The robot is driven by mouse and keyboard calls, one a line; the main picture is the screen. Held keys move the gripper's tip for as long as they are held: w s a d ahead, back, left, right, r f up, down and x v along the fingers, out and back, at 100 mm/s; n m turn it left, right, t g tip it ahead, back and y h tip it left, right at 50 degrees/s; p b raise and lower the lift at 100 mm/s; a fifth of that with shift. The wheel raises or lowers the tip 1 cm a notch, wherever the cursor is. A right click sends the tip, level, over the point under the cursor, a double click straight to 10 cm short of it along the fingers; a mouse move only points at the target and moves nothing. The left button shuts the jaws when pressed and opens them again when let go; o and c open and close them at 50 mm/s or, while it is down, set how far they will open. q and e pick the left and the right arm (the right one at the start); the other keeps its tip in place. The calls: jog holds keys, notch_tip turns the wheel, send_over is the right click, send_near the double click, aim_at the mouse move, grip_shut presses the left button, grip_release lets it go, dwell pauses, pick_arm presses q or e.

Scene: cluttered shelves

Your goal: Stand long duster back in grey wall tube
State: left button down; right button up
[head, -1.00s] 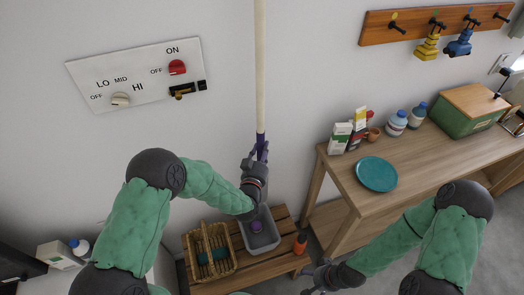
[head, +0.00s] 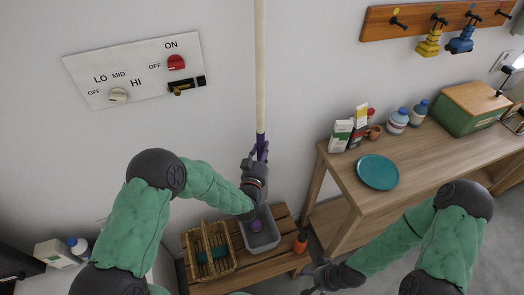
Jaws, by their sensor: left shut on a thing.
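The long duster (head: 260,75) has a cream pole and a purple lower section. It stands close to upright in front of the white wall, and its top runs out of the picture. My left gripper (head: 256,160) is shut on the purple section. A purple part (head: 256,225) shows below the gripper, over the grey bin in this view. I cannot tell whether it touches the bin. No grey wall tube can be clearly made out. My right gripper (head: 314,283) is low in the picture, away from the duster, and its fingers are too small to read.
The grey bin (head: 273,241) and a wicker basket (head: 191,248) sit on a low wooden bench (head: 280,267) with an orange bottle (head: 300,243). A wooden table (head: 345,178) with a teal plate (head: 377,171) stands right. A switch panel (head: 135,85) is on the wall.

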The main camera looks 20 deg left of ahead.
pick_arm(q)
notch_tip(320, 180, down, 6)
jog(key=b, duration=0.5)
jog(key=shift+b, duration=0.3)
dwell(1.2)
jog(key=c, duration=0.8)
grip_release()
jog(key=shift+o, duration=0.2)
jog(key=s, duration=1.2)
jog(key=shift+d, duration=0.25)
jog(key=shift+f, duration=0.1)
